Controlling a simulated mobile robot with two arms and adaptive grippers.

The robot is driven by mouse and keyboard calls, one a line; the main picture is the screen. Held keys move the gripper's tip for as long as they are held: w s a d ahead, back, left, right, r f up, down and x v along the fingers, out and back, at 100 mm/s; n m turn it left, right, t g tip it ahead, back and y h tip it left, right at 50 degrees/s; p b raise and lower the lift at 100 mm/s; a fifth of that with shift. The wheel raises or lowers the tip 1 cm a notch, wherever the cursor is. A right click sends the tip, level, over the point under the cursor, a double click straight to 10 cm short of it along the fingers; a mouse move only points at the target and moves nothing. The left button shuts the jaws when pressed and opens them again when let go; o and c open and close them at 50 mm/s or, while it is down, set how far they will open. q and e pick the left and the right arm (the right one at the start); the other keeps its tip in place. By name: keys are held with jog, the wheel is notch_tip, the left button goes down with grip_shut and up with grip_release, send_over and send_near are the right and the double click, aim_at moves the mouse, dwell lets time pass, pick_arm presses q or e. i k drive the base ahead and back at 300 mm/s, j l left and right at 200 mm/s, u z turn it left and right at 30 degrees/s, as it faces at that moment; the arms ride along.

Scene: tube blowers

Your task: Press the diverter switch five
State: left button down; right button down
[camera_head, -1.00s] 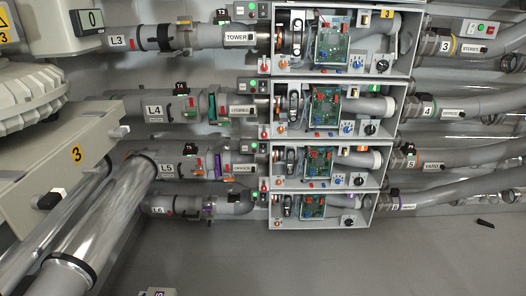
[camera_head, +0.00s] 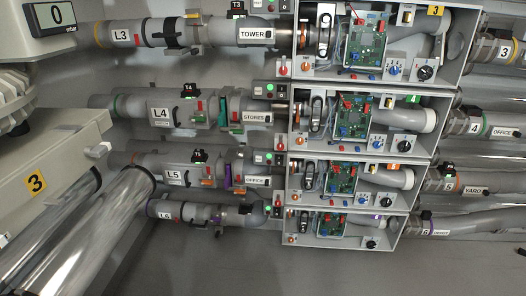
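A small switch box (camera_head: 268,158) with a lit green light and a dark button sits just left of this box's top corner. I cannot read a number on it. A red-and-white switch (camera_head: 279,145) is close above it. Neither gripper is in view.
Similar boxes for the other rows stand above and below, the top one tagged 3 (camera_head: 435,11). The grey area below the boxes is clear.

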aim_at(278, 159)
jog(key=i+l+u, duration=0.4)
jog(key=i+l, duration=0.3)
jog(key=i+l+u, duration=0.2)
jog(key=i+l, duration=0.15)
jog(key=i+l+u, duration=0.2)
jog(key=l, duration=0.35)
jog(key=i, duration=0.05)
